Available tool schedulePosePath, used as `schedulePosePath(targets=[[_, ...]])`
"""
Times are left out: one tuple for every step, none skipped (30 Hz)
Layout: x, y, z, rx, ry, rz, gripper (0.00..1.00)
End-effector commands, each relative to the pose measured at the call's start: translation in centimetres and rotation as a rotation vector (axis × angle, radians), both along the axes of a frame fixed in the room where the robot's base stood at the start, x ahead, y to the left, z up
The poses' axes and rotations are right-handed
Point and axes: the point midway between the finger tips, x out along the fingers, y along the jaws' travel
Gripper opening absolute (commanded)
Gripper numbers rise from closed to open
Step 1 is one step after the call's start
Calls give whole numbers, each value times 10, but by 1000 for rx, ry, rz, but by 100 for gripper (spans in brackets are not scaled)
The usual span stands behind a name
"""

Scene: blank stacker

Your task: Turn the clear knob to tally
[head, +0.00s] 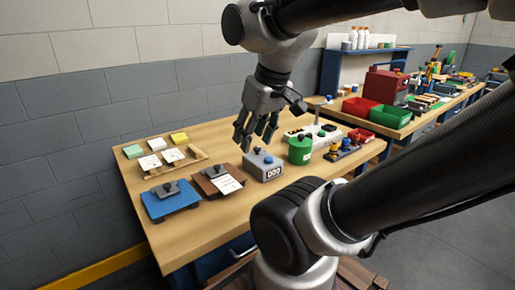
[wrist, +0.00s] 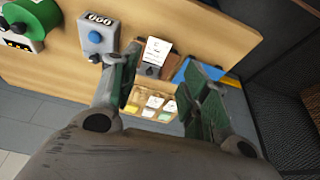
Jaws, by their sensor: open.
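The tally counter (head: 263,168) is a grey box on the wooden bench with a number display on its front. It has a blue button (head: 268,160) and a dark knob (head: 257,150) at its back. In the wrist view the counter (wrist: 107,41) is at the upper left, its display reading like 000, with the blue button (wrist: 95,37) and the dark knob (wrist: 94,58). My gripper (head: 257,141) is open and empty, pointing down above and behind the counter in the head view. In the wrist view, my gripper (wrist: 161,74) has its fingers spread, with the counter left of them.
Red and green bins stand farther right.

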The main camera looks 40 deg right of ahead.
Motion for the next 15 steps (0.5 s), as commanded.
schedulePosePath(targets=[[0, -1, 0, 0, 0, -3, 46], [-1, -2, 0, 0, 0, -11, 46], [-2, -5, -1, 0, 5, -26, 46], [-2, -9, -4, 0, 17, -44, 46], [-3, -13, -7, 1, 36, -66, 46], [-3, -21, -14, 4, 71, -105, 46], [-2, -28, -18, 7, 97, -136, 46], [-1, -35, -21, 13, 123, -171, 46], [3, -45, -26, 28, 157, -223, 46], [7, -52, -29, 46, 182, -264, 46], [12, -61, -32, 66, 205, -311, 46], [18, -71, -37, 102, 231, -389, 46], [23, -80, -40, 134, 248, -461, 46], [29, -88, -44, 170, 263, -539, 46], [36, -100, -49, 219, 281, -651, 46]])
